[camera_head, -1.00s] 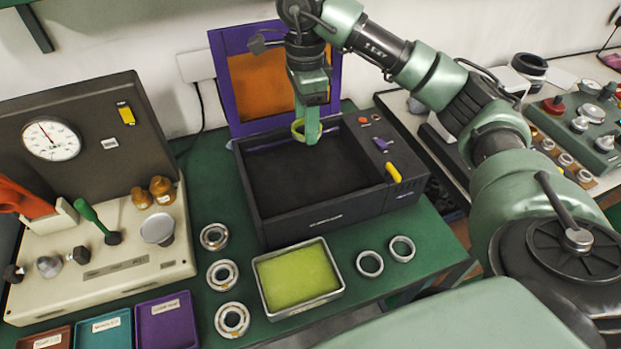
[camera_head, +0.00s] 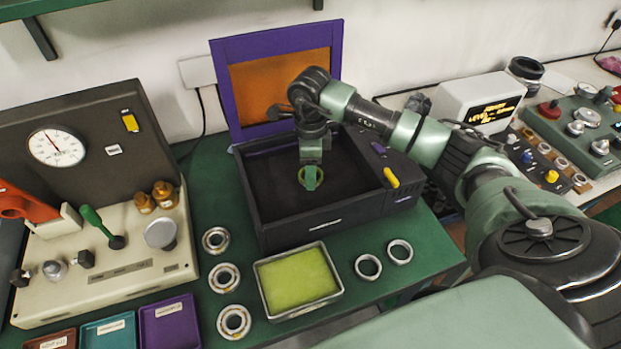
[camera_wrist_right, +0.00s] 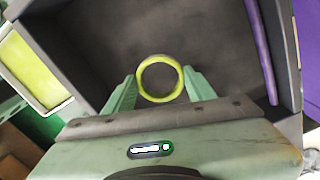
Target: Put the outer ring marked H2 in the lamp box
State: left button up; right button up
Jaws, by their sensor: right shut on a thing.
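The lamp box (camera_head: 300,221) is a black open-topped box with its purple-framed lid (camera_head: 222,88) raised at the back. My right gripper (camera_head: 310,180) reaches down into the box opening, shut on a yellow-green looking ring (camera_head: 301,176). In the right wrist view the ring (camera_wrist_right: 160,60) sits between the two green fingertips (camera_wrist_right: 160,88), over the dark box interior. I cannot read a mark on the ring. I cannot tell if it touches the box floor. My left gripper is not in view.
A tray with a yellow-green pad (camera_head: 298,278) stands before the box. Two thin rings (camera_head: 368,266) lie to its right, and three bearings (camera_head: 224,278) to its left. A gauge stand (camera_head: 100,200) is at left, with coloured trays (camera_head: 168,322) in front.

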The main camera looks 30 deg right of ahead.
notch_tip(320, 180, down, 4)
jog(key=shift+f+p, duration=0.1)
jog(key=shift+p, duration=0.35)
jog(key=shift+f, duration=0.2)
jog(key=o, duration=1.5)
jog(key=shift+c, duration=0.2)
